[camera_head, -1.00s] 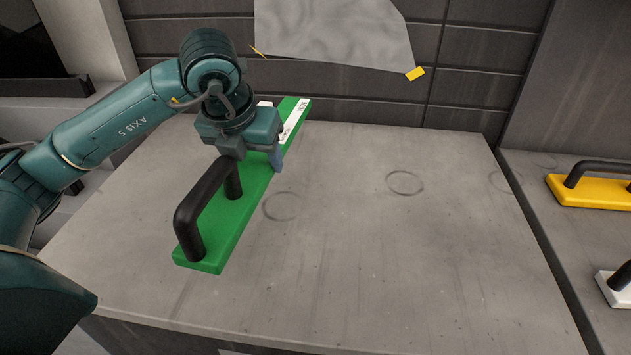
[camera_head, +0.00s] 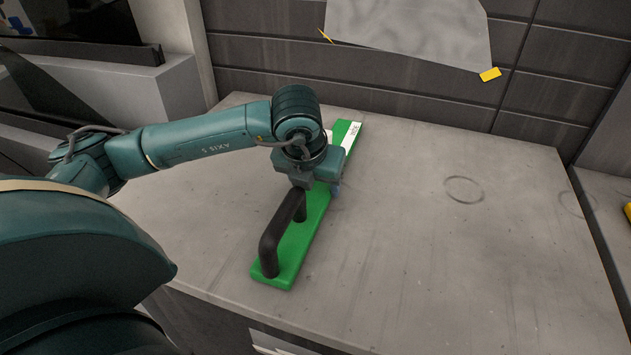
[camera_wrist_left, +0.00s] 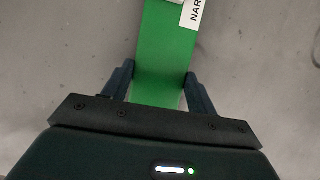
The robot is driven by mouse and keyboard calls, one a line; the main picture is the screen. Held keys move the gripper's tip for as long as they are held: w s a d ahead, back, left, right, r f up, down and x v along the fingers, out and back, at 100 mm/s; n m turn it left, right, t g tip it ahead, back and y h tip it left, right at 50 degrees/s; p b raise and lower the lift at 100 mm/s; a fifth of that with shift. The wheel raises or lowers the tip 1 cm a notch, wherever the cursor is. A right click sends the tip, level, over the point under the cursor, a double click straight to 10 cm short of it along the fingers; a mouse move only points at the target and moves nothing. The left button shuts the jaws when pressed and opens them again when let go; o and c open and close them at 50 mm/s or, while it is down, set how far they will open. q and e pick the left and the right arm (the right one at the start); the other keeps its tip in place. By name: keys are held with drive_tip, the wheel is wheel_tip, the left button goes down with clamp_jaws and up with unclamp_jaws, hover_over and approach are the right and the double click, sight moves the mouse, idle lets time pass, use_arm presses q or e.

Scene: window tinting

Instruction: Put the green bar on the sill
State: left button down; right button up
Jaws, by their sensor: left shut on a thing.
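The green bar (camera_head: 319,217) is long and flat, with a black handle (camera_head: 281,234) and a white label at its far end. It lies lengthwise at or just above the grey counter top; I cannot tell if it touches. My left gripper (camera_head: 318,187) is shut on it near the middle, beyond the handle. In the left wrist view the fingers (camera_wrist_left: 160,86) stand on both sides of the green bar (camera_wrist_left: 164,55). A pale ledge (camera_head: 120,82) below a dark pane is at the upper left; I cannot tell whether it is the sill. My right gripper is not in view.
The grey counter top (camera_head: 440,265) is clear to the right of the bar, with faint ring marks. A dark panelled wall (camera_head: 400,95) with a grey sheet stands behind. A yellow object (camera_head: 628,212) shows at the right edge, on another surface across a gap.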

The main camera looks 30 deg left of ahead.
use_arm(q)
drive_tip(key=c, duration=0.9)
unclamp_jaws()
drive_tip(key=o, duration=0.5)
drive_tip(key=shift+c, duration=0.2)
